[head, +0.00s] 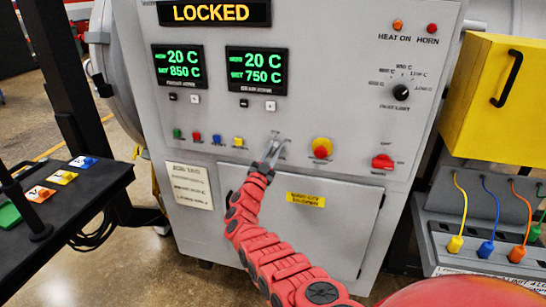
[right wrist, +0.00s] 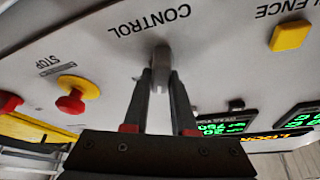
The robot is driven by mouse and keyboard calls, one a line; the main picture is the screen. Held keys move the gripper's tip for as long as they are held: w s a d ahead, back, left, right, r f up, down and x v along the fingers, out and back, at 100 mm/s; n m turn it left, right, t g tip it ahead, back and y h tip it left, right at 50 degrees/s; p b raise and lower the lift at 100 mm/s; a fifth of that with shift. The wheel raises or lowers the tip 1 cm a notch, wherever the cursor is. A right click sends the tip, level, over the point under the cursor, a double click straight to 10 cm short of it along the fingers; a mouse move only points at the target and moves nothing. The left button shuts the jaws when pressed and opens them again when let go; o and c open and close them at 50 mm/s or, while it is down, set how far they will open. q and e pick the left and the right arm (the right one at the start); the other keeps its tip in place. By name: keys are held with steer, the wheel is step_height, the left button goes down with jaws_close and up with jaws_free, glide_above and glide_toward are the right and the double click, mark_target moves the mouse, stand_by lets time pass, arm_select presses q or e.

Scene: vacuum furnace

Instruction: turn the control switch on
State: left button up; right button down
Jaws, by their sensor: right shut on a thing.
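The control switch is a small grey knob (right wrist: 161,55) on the grey furnace panel (head: 320,110), under the upside-down word CONTROL in the right wrist view. My right gripper (head: 275,145) reaches the lower middle of the panel in the head view, where its fingers hide most of the knob. In the right wrist view the two dark fingers (right wrist: 160,84) stand on either side of the knob, shut on it. The knob's pointer direction is hard to read. My left gripper is not in view.
A yellow button (head: 239,142) is close on the left. The display (head: 214,13) reads LOCKED. A dark table (head: 90,200) stands at left.

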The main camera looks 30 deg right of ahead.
steer(key=m+g+b, duration=0.1)
steer(key=m, duration=0.1)
steer(key=m+g+b, duration=0.1)
steer(key=m, duration=0.1)
steer(key=m+b, duration=0.1)
steer(key=shift+f+m+g, duration=0.35)
steer(key=shift+m+g, duration=0.05)
steer(key=shift+s+r+m+g+b, duration=0.1)
steer(key=shift+m+g+b, duration=0.7)
steer(key=shift+m, duration=0.9)
steer(key=c, duration=0.7)
jaws_free()
steer(key=shift+r, duration=0.1)
steer(key=shift+s+a, duration=0.1)
steer(key=shift+a, duration=0.2)
steer(key=b+v, duration=0.2)
steer(key=v, duration=1.4)
steer(key=shift+s+a, duration=0.2)
steer(key=shift+a, duration=0.1)
